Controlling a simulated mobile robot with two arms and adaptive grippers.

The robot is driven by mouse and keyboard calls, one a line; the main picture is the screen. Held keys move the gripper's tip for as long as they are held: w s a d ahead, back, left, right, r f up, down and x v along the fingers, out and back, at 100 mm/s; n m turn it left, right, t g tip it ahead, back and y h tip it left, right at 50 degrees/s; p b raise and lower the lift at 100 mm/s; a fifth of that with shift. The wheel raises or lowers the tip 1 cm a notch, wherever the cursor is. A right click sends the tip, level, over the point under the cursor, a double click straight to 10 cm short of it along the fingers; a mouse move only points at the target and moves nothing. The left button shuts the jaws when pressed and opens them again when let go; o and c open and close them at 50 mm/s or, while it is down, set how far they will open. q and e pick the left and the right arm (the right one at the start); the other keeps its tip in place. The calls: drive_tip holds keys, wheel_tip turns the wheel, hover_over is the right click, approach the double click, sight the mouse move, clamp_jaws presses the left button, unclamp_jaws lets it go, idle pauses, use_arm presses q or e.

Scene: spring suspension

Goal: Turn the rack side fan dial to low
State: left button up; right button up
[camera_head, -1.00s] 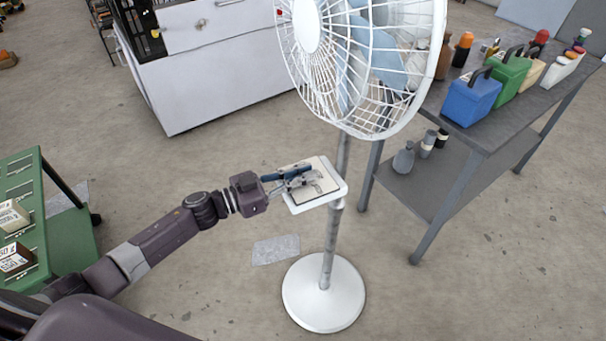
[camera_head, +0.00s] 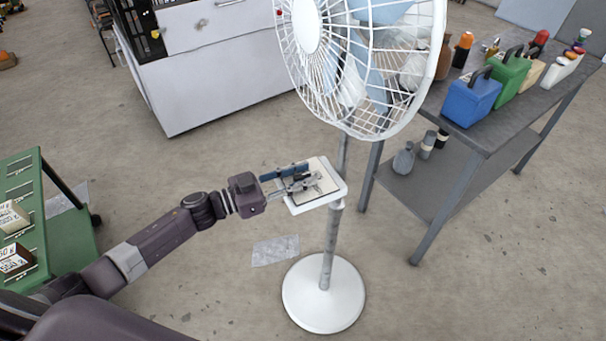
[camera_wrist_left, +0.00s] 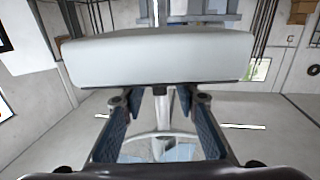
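A white pedestal fan (camera_head: 335,262) stands in the middle of the head view, with a white control box (camera_head: 327,196) on its pole. My left gripper (camera_head: 296,178) reaches over the box's pale top face from the left. In the left wrist view its two blue-padded fingers (camera_wrist_left: 161,125) are spread apart with nothing between them. The box also fills the upper middle of that view (camera_wrist_left: 155,58), just beyond the fingertips. I cannot make out the dial or its setting; the fingers cover part of the panel. Contact with the panel cannot be told. My right gripper is not in view.
The fan's caged head (camera_head: 350,60) hangs above the box. A grey workbench (camera_head: 520,110) with a blue box (camera_head: 472,98) and a green box (camera_head: 508,75) stands at right. A white cabinet (camera_head: 220,75) is behind, a green cart (camera_head: 30,200) at left. The floor between is mostly clear.

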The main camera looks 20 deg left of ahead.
use_arm(q)
drive_tip(key=v, duration=1.1)
drive_tip(key=shift+s+a, duration=0.25)
drive_tip(key=a+f+n+t+y, duration=0.1)
drive_tip(key=a+f+n+y, duration=0.25)
drive_tip(key=f, duration=0.55)
drive_tip(key=a+f+n+t+y, duration=0.15)
drive_tip(key=a+f+y, duration=0.25)
drive_tip(key=f, duration=0.6)
drive_tip(key=s+a+f+n+g+y, duration=0.1)
drive_tip(key=s+f+g+y, duration=0.1)
drive_tip(key=s+f, duration=0.45)
drive_tip(key=s+a+f+n+g+y, duration=0.1)
drive_tip(key=s+f+g+y, duration=0.15)
drive_tip(key=f, duration=0.65)
drive_tip(key=s+d+f+g+y, duration=0.2)
drive_tip(key=s+d+f+g, duration=0.15)
drive_tip(key=s+f, duration=1)
drive_tip(key=s+d+f+g, duration=0.2)
drive_tip(key=s+d, duration=0.2)
drive_tip(key=s, duration=0.6)
drive_tip(key=s+d+f+g, duration=0.3)
drive_tip(key=s+d, duration=0.1)
drive_tip(key=s, duration=0.6)
drive_tip(key=shift+f+h, duration=0.2)
drive_tip(key=shift+h, duration=0.1)
